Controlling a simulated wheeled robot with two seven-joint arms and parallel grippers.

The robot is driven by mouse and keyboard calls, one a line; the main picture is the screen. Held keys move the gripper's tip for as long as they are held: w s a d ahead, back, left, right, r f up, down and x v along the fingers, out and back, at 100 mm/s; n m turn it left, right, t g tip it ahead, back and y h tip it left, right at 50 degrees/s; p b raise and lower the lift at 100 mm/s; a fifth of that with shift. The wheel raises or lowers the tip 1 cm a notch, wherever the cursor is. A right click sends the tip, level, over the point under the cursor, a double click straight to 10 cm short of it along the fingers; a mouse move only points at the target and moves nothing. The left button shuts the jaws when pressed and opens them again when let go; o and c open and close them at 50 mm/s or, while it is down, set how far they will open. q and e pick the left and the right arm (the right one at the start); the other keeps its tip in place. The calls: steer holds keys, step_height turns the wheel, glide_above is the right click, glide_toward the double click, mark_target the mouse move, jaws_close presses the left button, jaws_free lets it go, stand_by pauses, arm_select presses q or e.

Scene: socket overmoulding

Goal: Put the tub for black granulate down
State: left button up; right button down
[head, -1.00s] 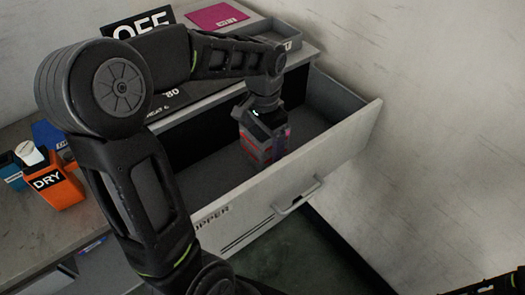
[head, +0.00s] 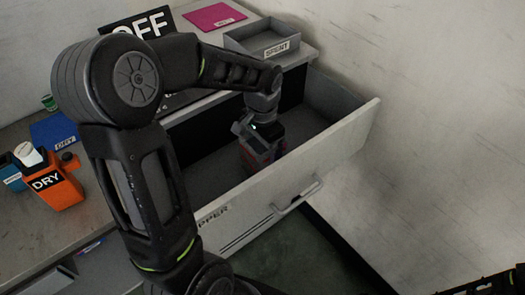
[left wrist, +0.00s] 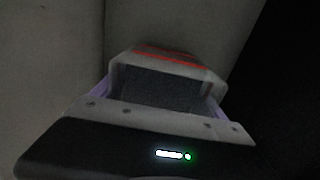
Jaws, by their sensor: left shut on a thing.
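My left gripper (head: 264,150) reaches down into the open drawer (head: 325,160) at the right part of the counter. It is shut on the tub (head: 258,158), a grey box with red stripes, of which only part shows below the gripper. In the left wrist view the tub (left wrist: 160,88) shows its grey walls, a dark middle and red stripes between the purplish fingers. I cannot tell whether its base touches the drawer floor.
The drawer front, with a handle (head: 297,196) and lettering partly hidden, stands out over the floor. A grey tray (head: 240,46) is on the counter behind. An orange DRY container (head: 62,192), a blue one (head: 12,177) and a blue mat (head: 48,132) are at left. Drawer floor around the gripper looks free.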

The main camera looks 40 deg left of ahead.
arm_select(q)
steer(key=shift+f, duration=0.15)
steer(key=o, duration=1.9)
step_height(320, 180, up, 12)
steer(key=shift+r, duration=0.2)
